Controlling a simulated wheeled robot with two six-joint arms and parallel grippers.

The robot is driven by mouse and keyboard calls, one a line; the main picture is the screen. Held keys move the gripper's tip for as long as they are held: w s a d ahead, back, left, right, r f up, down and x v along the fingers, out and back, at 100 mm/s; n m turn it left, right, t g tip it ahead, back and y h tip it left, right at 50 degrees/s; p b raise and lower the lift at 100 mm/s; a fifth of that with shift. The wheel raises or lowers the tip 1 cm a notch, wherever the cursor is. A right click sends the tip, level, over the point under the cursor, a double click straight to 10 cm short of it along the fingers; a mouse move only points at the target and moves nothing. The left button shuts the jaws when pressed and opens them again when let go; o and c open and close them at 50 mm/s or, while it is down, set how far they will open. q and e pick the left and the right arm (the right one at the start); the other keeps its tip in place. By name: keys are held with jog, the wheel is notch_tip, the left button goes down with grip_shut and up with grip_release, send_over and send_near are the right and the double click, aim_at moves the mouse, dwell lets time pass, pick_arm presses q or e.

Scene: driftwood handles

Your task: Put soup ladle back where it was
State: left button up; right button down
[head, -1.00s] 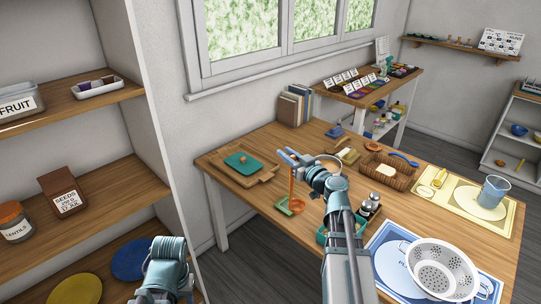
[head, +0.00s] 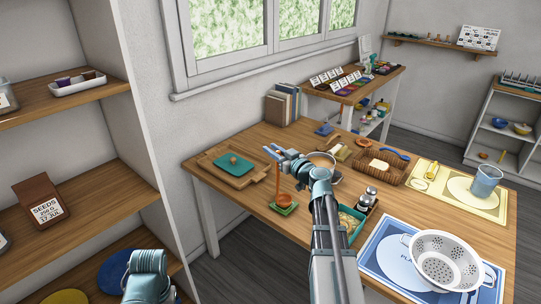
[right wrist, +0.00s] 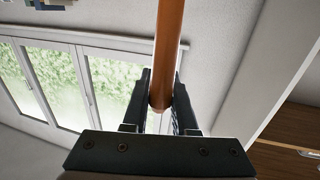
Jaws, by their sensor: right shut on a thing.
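The soup ladle (head: 277,182) is orange-brown and hangs upright, bowl down, from my right gripper (head: 273,153). Its bowl (head: 284,198) shows right over a small green square dish (head: 284,209) near the table's front edge; I cannot tell whether they touch. In the right wrist view, the ladle's handle (right wrist: 169,45) stands between the two fingers of my right gripper (right wrist: 160,100), which is shut on it. Of my left arm only a link shows at the bottom left; its gripper is out of view.
A round pot (head: 334,178) is partly hidden behind my right arm. A wooden tray with a green board (head: 233,164) lies left on the table (head: 232,203). A teal tray (head: 357,236), shakers (head: 368,196), a basket (head: 388,176) and a white colander (head: 445,260) stand to the right.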

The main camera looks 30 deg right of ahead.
jog(key=shift+r, duration=0.1)
jog(key=c, duration=0.7)
grip_release()
jog(key=s+d, duration=0.2)
jog(key=s, duration=1)
jog(key=shift+r, duration=0.15)
